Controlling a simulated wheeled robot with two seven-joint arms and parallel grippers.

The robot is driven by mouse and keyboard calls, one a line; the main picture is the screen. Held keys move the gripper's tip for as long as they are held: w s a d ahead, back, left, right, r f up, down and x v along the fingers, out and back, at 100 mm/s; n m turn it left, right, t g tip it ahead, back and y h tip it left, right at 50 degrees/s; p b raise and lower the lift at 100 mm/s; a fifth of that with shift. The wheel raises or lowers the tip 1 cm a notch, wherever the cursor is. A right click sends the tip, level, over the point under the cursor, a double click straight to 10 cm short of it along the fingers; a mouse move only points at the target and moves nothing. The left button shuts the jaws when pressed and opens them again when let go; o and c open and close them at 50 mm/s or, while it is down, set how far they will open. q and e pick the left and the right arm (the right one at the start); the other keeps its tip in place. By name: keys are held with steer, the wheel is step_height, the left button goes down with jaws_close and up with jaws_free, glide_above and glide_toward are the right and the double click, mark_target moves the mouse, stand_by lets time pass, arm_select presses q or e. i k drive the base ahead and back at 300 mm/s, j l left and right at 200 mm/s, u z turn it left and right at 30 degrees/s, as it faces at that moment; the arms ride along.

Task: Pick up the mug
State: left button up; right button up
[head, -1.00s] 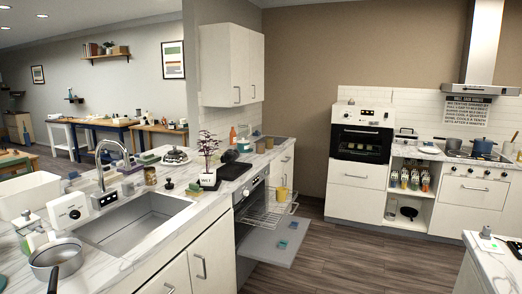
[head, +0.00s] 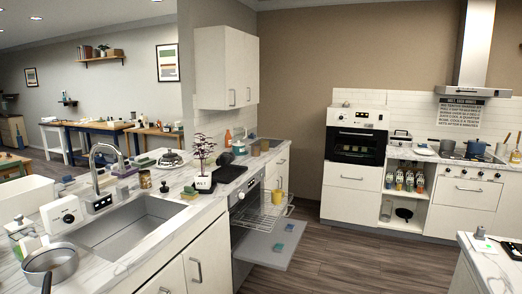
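A yellow mug-like cup (head: 277,196) stands at the far side of the pulled-out wire rack (head: 262,217) of the open under-counter appliance. It is small in the view, and I cannot make out its handle. Two brownish cup-like things (head: 256,149) stand on the counter behind it; whether either is a mug is too small to tell. Neither of my grippers is in view.
A sink (head: 140,225) and a pan (head: 52,265) are at left. The wooden floor (head: 340,255) is clear to the right; a white-topped counter (head: 490,262) stands at lower right.

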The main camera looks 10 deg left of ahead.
mark_target(256, 148)
steer(key=i+z, duration=0.2)
steer(key=i, duration=0.85)
steer(key=i+j+z, duration=0.15)
steer(key=i, duration=0.9)
steer(key=i+u, duration=0.1)
steer(key=i, duration=0.45)
steer(key=i+l+u, duration=0.15)
steer(key=i, duration=0.4)
steer(key=i+l+u, duration=0.1)
steer(key=i, duration=0.45)
steer(key=i+l+u, duration=0.3)
steer(key=i+l, duration=0.15)
steer(key=l, duration=0.15)
steer(key=i+l+u, duration=0.3)
steer(key=l, duration=0.35)
steer(key=i+l+u, duration=0.1)
steer(key=i+l, duration=0.2)
steer(key=i+l+u, duration=0.15)
steer(key=l, duration=0.35)
